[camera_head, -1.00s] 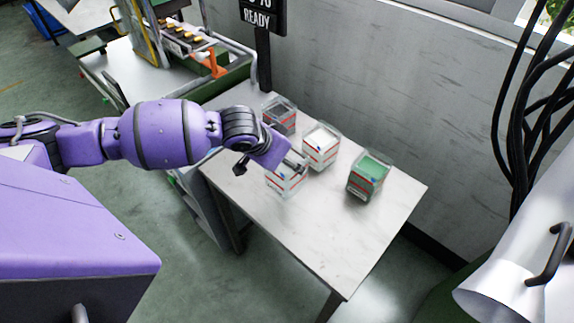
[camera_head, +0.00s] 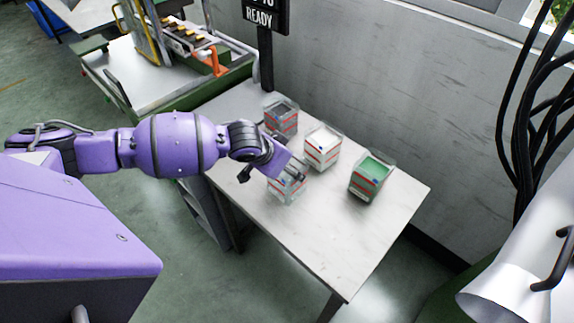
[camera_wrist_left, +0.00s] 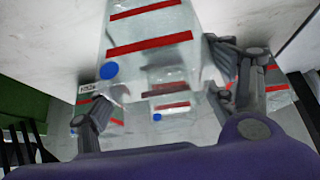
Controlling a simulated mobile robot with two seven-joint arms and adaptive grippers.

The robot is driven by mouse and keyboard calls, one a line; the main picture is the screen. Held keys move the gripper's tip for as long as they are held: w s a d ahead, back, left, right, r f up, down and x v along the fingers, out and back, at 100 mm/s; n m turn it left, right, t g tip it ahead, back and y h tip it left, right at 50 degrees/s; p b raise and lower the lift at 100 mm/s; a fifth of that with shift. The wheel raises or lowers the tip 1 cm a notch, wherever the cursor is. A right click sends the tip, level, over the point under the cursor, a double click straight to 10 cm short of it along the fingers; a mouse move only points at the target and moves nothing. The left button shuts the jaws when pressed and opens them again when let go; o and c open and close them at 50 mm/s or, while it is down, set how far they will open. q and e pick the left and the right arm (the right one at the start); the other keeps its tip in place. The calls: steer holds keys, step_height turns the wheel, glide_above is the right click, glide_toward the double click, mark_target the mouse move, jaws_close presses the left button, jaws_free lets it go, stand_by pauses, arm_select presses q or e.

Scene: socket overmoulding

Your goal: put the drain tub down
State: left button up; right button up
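The drain tub (camera_head: 288,190), a clear tub with red bands, is at my left gripper (camera_head: 284,172) above the near-left part of the pale table. In the left wrist view, a clear wall with red bands and a blue dot (camera_wrist_left: 150,45) fills the top centre, between the two fingers of my left gripper (camera_wrist_left: 165,95). The fingers stand apart at its sides and appear shut on it. The gripper hides part of the tub in the head view, and I cannot tell whether its base touches the table (camera_head: 345,235). My right gripper is not in view.
A dark-filled tub (camera_head: 281,117), a white-filled tub (camera_head: 322,147) and a green-filled tub (camera_head: 371,176) stand behind and right of the drain tub. A sign (camera_head: 262,15) rises at the table's back. The table's front right is clear.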

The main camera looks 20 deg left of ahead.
arm_select(q)
steer(key=shift+o, duration=0.7)
steer(key=shift+r, duration=0.1)
